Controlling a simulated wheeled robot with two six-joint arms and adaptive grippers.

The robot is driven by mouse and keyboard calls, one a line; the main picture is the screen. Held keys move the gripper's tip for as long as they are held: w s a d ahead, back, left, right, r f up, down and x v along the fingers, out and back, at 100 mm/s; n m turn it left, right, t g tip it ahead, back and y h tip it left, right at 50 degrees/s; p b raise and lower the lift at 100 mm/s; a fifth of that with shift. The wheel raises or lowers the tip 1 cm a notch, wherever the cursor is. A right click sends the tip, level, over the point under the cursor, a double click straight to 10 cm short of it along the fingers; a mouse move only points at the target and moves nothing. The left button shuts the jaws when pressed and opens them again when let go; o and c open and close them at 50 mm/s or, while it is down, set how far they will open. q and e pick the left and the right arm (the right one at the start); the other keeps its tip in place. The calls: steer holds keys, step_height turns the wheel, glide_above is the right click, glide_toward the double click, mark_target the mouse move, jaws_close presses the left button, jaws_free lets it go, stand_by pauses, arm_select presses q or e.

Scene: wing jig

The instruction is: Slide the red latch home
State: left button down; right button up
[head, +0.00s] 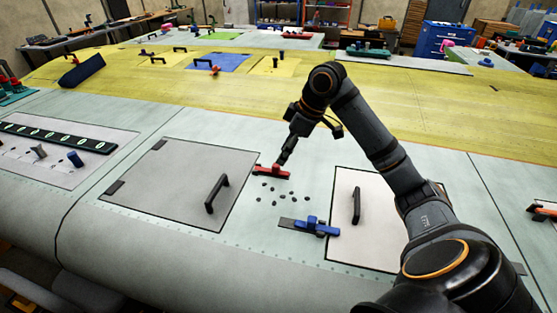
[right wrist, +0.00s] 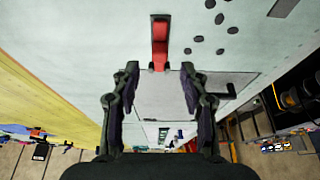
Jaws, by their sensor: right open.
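The red latch (head: 271,171) lies on the pale wing skin beside the right edge of a grey panel. In the right wrist view, the red latch (right wrist: 160,45) shows as a red bar on a dark base, pointing toward my gripper. My right gripper (head: 283,160) comes down from above and behind, close to the latch. Its two fingers (right wrist: 160,70) are open and apart, with the near end of the red bar in line with the gap between them. I cannot tell whether they touch it. My left gripper is not in view.
A grey panel (head: 185,175) with a black handle (head: 216,193) lies left of the latch. Several dark spots (head: 285,194) dot the skin in front. A blue latch (head: 315,227) sits nearer, beside a white panel (head: 340,240) with a black handle (head: 356,205).

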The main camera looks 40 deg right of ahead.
mark_target(277, 165)
steer(key=x, duration=0.4)
steer(key=shift+w+a+f+p, duration=0.15)
steer(key=shift+f+p, duration=0.15)
steer(key=shift+f, duration=0.25)
steer(key=shift+a+f, duration=0.1)
steer(key=shift+f, duration=0.05)
steer(key=shift+w, duration=0.1)
steer(key=c, duration=0.8)
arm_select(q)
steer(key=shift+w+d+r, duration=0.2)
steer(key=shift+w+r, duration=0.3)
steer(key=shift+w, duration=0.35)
arm_select(e)
jaws_close()
